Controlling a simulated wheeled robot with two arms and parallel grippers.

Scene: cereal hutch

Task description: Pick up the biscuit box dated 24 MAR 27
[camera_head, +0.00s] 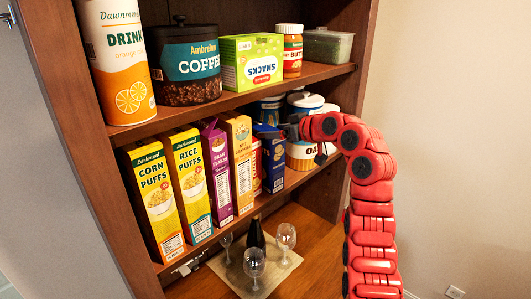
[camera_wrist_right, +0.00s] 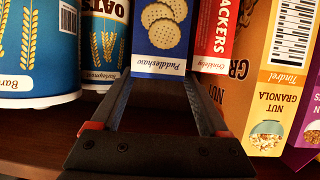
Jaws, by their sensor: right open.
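A dark blue biscuit box (camera_head: 273,165) stands on the middle shelf, right of a red crackers box. My right gripper (camera_head: 268,130) is at the upper part of this box. In the wrist view the fingers of my right gripper (camera_wrist_right: 158,82) are open, one toward each side of the box. I cannot tell whether they touch it. My left gripper is out of view.
The red crackers box (camera_wrist_right: 212,35) and the nut granola box (camera_head: 240,160) stand close on one side. An oats canister (camera_head: 301,155) and blue tins (camera_wrist_right: 35,45) are on the other. The upper shelf (camera_head: 240,95) is just above. Glasses (camera_head: 254,262) and a bottle stand below.

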